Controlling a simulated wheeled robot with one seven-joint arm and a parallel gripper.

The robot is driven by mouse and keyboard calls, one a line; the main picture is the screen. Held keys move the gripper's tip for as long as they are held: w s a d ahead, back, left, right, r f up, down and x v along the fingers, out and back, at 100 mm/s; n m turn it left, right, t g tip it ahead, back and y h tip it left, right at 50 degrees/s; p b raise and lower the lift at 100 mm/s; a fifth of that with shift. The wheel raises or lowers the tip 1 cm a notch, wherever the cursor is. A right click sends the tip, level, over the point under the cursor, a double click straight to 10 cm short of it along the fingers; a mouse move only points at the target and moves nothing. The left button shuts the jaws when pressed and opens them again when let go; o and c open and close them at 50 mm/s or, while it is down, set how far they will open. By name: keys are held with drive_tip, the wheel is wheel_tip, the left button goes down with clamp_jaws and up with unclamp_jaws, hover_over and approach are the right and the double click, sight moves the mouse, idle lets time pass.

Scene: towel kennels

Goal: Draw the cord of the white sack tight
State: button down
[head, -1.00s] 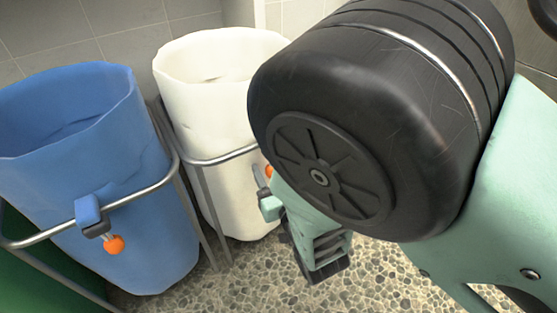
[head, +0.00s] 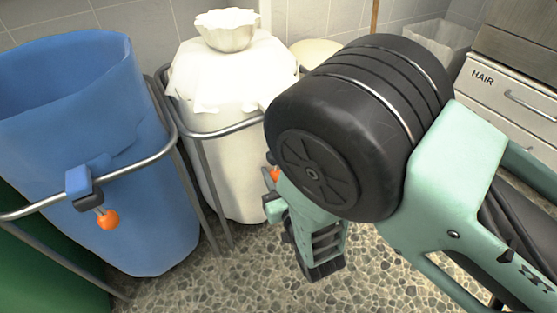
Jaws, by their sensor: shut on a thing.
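The white sack (head: 215,175) hangs in a grey metal frame in the middle left of the head view. Its mouth is gathered into a closed, ruffled neck (head: 228,32) on top, with the cloth sloping in below it. An orange ball (head: 274,174), at the end of the sack's cord, shows at the sack's right side. My gripper (head: 272,196) is at that ball, shut on it, partly hidden behind my own arm. The cord itself is hardly visible.
A blue sack (head: 140,205) with an open mouth hangs in a frame at left, with its own orange ball (head: 108,219) on a clip. A drawer front marked HAIR (head: 510,90) is at right. Pebbled floor (head: 225,278) lies clear in front.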

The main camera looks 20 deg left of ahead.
drive_tip(key=shift+f, duration=0.35)
drive_tip(key=c, duration=1.1)
unclamp_jaws()
drive_tip(key=shift+s+d+r, duration=0.1)
drive_tip(key=shift+r, duration=0.05)
drive_tip(key=shift+s+d+p, duration=0.15)
drive_tip(key=shift+s+p, duration=0.05)
drive_tip(key=shift+p, duration=0.1)
drive_tip(key=shift+p+v, duration=3.3)
drive_tip(key=shift+v, duration=5.05)
drive_tip(key=shift+d, duration=0.1)
